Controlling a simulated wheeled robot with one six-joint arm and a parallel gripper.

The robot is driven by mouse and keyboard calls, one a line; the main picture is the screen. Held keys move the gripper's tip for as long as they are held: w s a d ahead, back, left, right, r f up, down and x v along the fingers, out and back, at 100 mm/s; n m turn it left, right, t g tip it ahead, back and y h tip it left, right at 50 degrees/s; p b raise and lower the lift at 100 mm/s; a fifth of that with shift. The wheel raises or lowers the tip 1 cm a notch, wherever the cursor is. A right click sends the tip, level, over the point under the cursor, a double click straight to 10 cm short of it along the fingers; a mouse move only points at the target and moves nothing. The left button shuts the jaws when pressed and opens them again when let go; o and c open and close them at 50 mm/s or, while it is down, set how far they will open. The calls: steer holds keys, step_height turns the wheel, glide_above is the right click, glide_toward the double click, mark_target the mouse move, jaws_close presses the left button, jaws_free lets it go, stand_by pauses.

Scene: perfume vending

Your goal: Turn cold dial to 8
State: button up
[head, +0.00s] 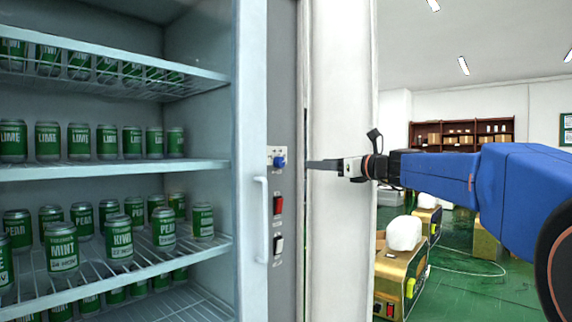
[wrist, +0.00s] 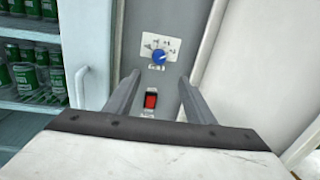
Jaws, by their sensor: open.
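The cold dial is a blue knob (head: 280,162) on a white marked plate, high on the grey control strip beside the fridge door. It also shows in the wrist view (wrist: 159,57), ahead of my fingers and near the middle between them. Its numbers are too small to read. My gripper (head: 308,164) is open and empty, level with the dial and to its right in the head view. In the wrist view my two fingers (wrist: 155,88) stand apart, with a gap between them and the knob.
A red switch (head: 279,205) and a dark-and-white switch (head: 278,244) sit below the dial. The fridge door handle (head: 262,220) is close on the left. Shelves of green cans (head: 62,250) fill the fridge. A white panel (head: 340,90) stands right of the strip.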

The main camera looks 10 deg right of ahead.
mark_target(282, 162)
steer(key=x, duration=1.6)
steer(key=shift+w+a, duration=0.15)
steer(key=shift+a, duration=0.05)
steer(key=c, duration=1.1)
steer(key=shift+o, duration=0.2)
